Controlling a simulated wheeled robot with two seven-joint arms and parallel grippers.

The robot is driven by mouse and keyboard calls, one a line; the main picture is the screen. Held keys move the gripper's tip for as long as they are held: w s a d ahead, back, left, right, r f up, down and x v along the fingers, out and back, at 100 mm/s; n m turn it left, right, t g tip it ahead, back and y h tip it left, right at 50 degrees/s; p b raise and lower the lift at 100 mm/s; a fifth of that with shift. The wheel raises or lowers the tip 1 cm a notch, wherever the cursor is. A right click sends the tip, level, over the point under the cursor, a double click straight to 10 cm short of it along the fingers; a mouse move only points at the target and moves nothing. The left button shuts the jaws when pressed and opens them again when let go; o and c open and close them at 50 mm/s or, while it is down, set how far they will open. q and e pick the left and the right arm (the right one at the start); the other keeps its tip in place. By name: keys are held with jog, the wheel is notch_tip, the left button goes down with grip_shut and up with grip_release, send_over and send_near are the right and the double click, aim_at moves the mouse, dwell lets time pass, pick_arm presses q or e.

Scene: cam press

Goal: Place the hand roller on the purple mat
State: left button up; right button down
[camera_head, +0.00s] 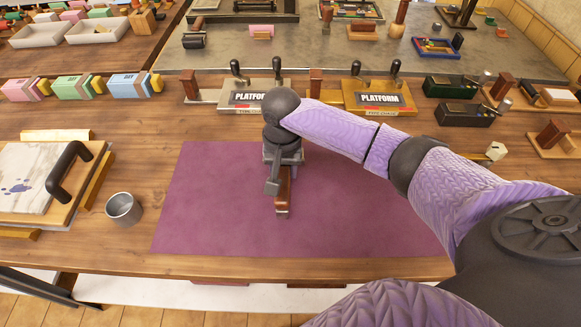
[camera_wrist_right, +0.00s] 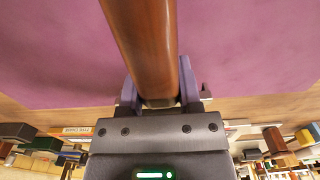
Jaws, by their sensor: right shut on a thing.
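The purple mat (camera_head: 350,205) lies flat along the front of the wooden table. My right gripper (camera_head: 279,180) is over the middle of the mat, pointing down, shut on a brown wooden piece, the hand roller (camera_head: 283,200). In the right wrist view, the roller's smooth brown wooden body (camera_wrist_right: 145,40) sits between the two fingers (camera_wrist_right: 158,85), with the mat (camera_wrist_right: 245,45) behind it. I cannot tell whether the roller touches the mat. Its far end is cut off in the wrist view. My left gripper is not in view.
A metal cup (camera_head: 123,209) and a board with a black handle (camera_head: 68,180) stand left of the mat. Two platform presses (camera_head: 378,98) and colored boxes (camera_head: 75,88) line the back. The mat around the roller is clear.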

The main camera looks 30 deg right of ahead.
aim_at(284, 178)
notch_tip(284, 178, down, 3)
jog(key=shift+f+b, duration=0.1)
jog(key=shift+b, duration=0.4)
jog(key=shift+c, duration=1.4)
grip_release()
notch_tip(284, 178, up, 12)
jog(key=p, duration=0.4)
jog(key=shift+f, duration=0.15)
jog(key=shift+r+p, duration=0.3)
jog(key=shift+r, duration=0.1)
